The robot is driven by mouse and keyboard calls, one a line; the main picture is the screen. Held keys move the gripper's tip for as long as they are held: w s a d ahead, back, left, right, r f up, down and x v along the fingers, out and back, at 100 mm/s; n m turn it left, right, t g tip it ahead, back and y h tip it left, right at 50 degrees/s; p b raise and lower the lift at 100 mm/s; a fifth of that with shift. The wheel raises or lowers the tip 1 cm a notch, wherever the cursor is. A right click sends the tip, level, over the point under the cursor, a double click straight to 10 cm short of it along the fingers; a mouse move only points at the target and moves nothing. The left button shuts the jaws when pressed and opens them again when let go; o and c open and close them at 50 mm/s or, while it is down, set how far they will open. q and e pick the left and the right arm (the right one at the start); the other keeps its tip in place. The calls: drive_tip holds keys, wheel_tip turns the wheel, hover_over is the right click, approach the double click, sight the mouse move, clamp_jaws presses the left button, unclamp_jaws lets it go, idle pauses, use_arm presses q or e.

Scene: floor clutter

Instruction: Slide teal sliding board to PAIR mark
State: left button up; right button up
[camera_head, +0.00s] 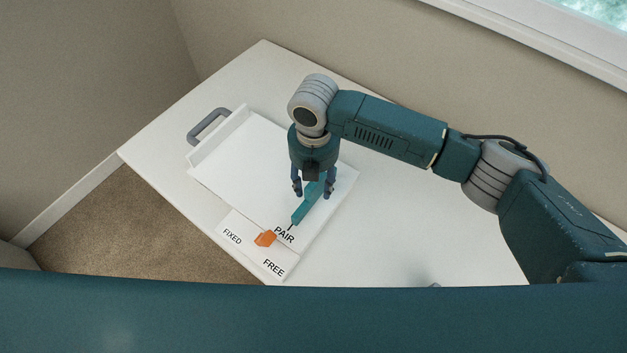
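The teal sliding board (304,207) is a narrow strip lying slanted on the white panel, its lower end close to the black PAIR mark (284,235). A short dark line runs from near that end toward the lettering. My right gripper (313,188) is above the upper part of the strip, pointing down. Its two fingers are apart, one on each side of the strip, with gaps showing. The strip's upper end is partly hidden by the gripper. My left gripper is not in view.
An orange block (265,238) sits between the FIXED (232,236) and FREE (273,268) marks, just left of PAIR. The white panel (232,160) has a grey handle (208,126) at its upper left. The white table (400,240) is mostly clear at right.

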drive_tip(key=shift+a+r, duration=0.1)
wheel_tip(320, 180, up, 12)
idle(0.5)
